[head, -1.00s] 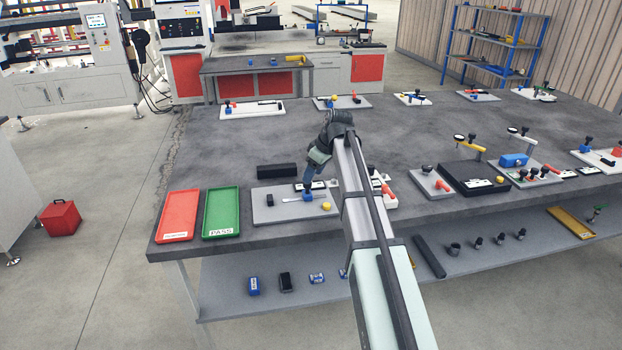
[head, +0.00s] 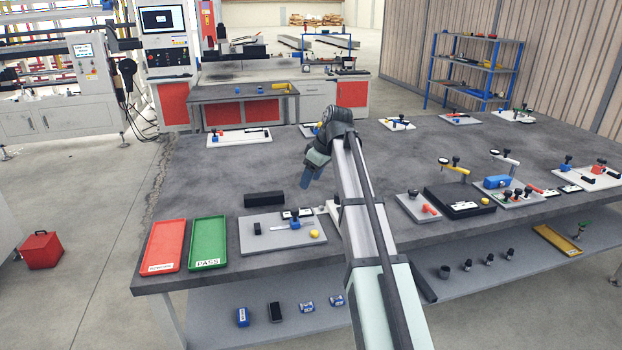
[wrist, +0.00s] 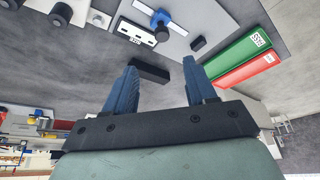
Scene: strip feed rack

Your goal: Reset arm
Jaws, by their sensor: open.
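My gripper (head: 307,180) is open and empty, raised above the table behind the near grey plate (head: 262,243). In the wrist view its two blue fingers (wrist: 158,82) stand apart with nothing between them. The plate bears a blue clamp with a black knob (head: 295,222), a small black block (head: 257,229), a yellow knob (head: 314,233) and a white-and-black slotted piece (head: 290,213). The slotted piece also shows in the wrist view (wrist: 145,36). My arm hides part of the table right of the plate.
A red tray (head: 165,246) and a green PASS tray (head: 208,243) lie left of the plate. A black bar (head: 264,199) lies behind it. More fixtures, such as a black base with a gauge (head: 459,201), stand to the right. The table's middle left is clear.

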